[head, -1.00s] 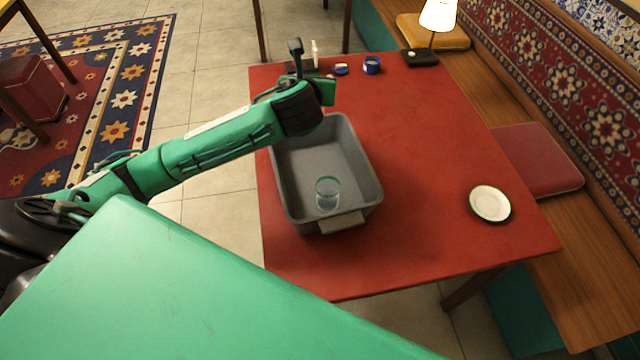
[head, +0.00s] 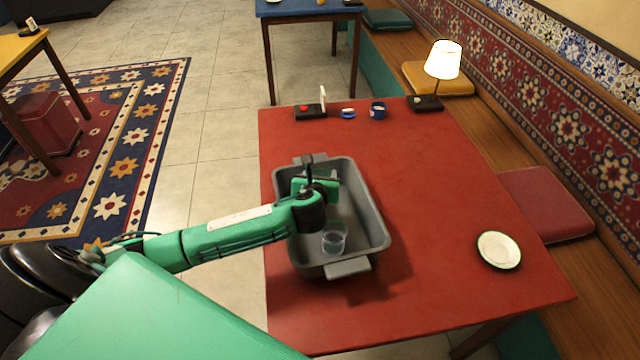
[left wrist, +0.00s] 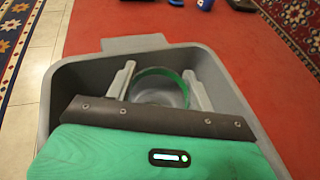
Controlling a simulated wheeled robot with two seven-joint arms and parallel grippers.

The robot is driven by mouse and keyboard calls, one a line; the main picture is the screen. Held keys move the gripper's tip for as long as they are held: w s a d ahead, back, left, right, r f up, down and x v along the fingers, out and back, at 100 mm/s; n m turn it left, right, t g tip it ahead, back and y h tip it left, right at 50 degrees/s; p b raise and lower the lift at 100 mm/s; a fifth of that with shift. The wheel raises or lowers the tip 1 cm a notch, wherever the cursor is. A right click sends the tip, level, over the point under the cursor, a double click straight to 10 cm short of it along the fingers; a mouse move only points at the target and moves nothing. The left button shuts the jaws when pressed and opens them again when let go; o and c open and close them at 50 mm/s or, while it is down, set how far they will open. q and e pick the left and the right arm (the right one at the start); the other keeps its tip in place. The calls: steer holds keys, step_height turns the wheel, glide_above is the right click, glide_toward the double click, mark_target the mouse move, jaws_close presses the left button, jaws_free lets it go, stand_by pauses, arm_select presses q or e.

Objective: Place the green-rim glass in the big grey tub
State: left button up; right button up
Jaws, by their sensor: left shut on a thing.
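The big grey tub (head: 347,267) stands on the red table near its left edge. My left gripper (head: 322,190) is over the far part of the tub. In the left wrist view its two fingers (left wrist: 158,74) are shut on the green-rim glass (left wrist: 186,88), one on each side, above or inside the tub (left wrist: 133,43). The held glass is hidden by the gripper in the head view, so I cannot tell whether it touches the tub floor. Another clear glass (head: 334,239) stands upright in the near part of the tub. My right gripper is not seen.
A white plate (head: 499,250) lies at the right of the red table (head: 440,190). The middle of the table is clear.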

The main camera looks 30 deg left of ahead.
arm_select(q)
step_height(320, 180, down, 3)
steer(key=shift+f, duration=0.15)
steer(key=o, duration=1)
steer(key=v, duration=1.2)
